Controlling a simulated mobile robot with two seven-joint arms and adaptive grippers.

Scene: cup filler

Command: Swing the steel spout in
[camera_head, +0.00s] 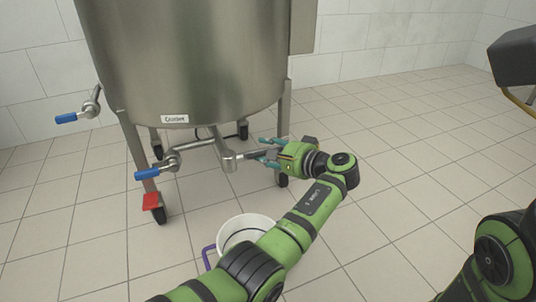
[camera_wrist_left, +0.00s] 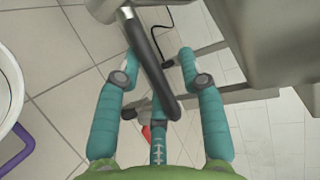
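The steel spout (camera_head: 228,160) hangs below the front of a steel tank, with a downturned end; part of its steel shows at the top of the left wrist view. A dark bar (camera_wrist_left: 150,62) reaches from it toward my left gripper. My left gripper (camera_head: 266,152) is right of the spout, and its teal fingers (camera_wrist_left: 154,66) are spread apart. The bar passes between the fingers in the left wrist view, with gaps showing; contact is not clear. A green arm shows at the lower right, but the right gripper does not show.
The steel tank (camera_head: 190,60) stands on wheeled legs, one with a red pedal (camera_head: 151,201). Blue-handled valves (camera_head: 148,174) stick out at left. A white bucket (camera_head: 222,236) with a purple handle is on the floor, partly behind my left arm. The tiled floor at right is clear.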

